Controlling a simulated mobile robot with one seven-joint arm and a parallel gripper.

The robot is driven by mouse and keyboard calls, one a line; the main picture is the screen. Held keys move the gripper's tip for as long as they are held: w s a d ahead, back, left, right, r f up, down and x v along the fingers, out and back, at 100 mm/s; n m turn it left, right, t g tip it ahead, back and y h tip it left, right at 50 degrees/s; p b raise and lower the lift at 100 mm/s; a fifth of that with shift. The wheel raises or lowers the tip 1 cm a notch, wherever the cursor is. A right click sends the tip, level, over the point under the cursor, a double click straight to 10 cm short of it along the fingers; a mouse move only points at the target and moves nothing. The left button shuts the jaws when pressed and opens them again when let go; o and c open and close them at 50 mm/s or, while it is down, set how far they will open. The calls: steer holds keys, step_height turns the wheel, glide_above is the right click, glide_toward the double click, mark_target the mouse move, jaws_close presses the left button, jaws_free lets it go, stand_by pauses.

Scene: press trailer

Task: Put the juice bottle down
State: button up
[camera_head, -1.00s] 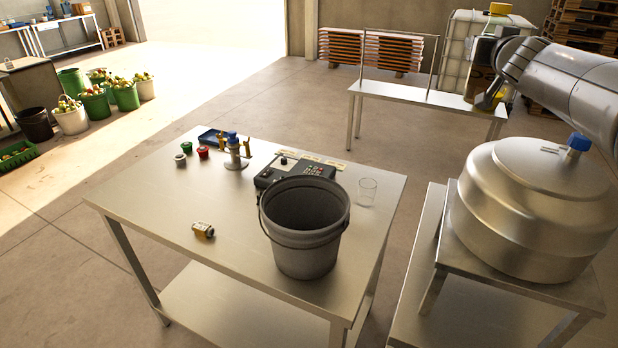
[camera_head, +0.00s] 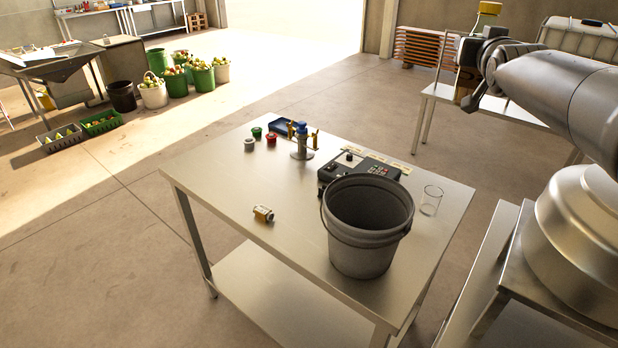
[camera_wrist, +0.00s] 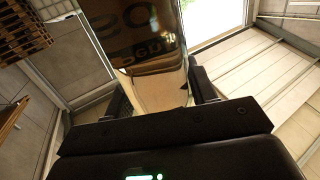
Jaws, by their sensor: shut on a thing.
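My gripper (camera_head: 472,78) is raised at the upper right of the head view, beyond the steel table (camera_head: 225,200) and well above the floor. It is shut on the juice bottle (camera_wrist: 150,60), a clear bottle of amber-brown colour with dark lettering. In the wrist view, the bottle stands between the two black fingers; its far end runs out of the top of the picture.
A steel vessel (camera_head: 575,245) stands right.

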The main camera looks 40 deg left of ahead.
steer(key=s+a+f+n+g+y, duration=0.2)
steer(key=s+a+n+g+y, duration=0.1)
steer(key=s+a, duration=1.1)
steer(key=s+a+f+n+g+y, duration=0.1)
steer(key=s+a+n+g+y, duration=0.2)
steer(key=s+a, duration=1.15)
step_height(320, 180, down, 36)
steer(key=w+a, duration=0.1)
steer(key=w, duration=0.1)
steer(key=shift+a, duration=0.2)
steer(key=o, duration=1.4)
steer(key=shift+f, duration=0.15)
